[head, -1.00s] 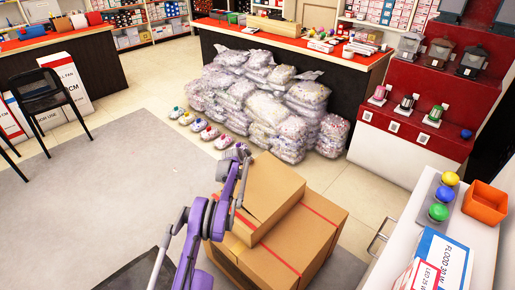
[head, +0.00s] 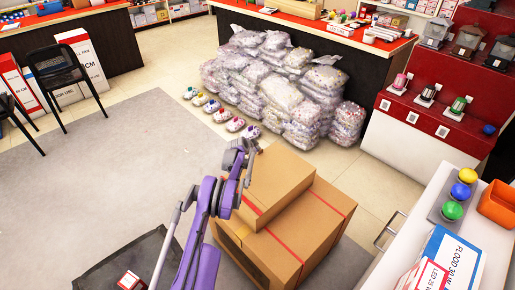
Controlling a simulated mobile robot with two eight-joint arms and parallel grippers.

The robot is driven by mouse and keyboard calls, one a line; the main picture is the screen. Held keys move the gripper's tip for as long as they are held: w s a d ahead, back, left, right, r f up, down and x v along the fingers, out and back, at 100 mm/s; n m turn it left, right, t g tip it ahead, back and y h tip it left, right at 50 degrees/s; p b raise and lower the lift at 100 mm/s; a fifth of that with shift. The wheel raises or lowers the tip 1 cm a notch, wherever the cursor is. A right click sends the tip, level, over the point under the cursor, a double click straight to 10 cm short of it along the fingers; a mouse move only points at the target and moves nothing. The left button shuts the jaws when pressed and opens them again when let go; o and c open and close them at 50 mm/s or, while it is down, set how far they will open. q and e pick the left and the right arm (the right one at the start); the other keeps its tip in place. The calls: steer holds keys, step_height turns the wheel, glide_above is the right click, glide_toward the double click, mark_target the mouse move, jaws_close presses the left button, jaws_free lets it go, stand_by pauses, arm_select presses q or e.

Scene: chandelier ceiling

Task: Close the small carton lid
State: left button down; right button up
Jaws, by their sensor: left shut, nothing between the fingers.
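The small carton (head: 281,178) is a brown cardboard box on top of a larger brown carton (head: 318,225) with red tape. Its top face looks flat and roughly level; I cannot tell whether the lid is fully down. My purple left arm hides part of the left side of both cartons. My right gripper is not in view.
Several clear bags (head: 285,85) are piled beyond the cartons, with a row of small shoe-like items (head: 221,115) before them. A white counter (head: 420,225) with coloured balls and an orange bin (head: 497,204) stands at right.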

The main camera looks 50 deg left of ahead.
arm_select(q)
steer(key=p+v, duration=0.1)
steer(key=v, duration=0.9)
steer(key=shift+s+r+p, duration=0.25)
steer(key=shift+s+p, duration=0.05)
steer(key=shift+p, duration=0.05)
steer(key=shift+d, duration=0.2)
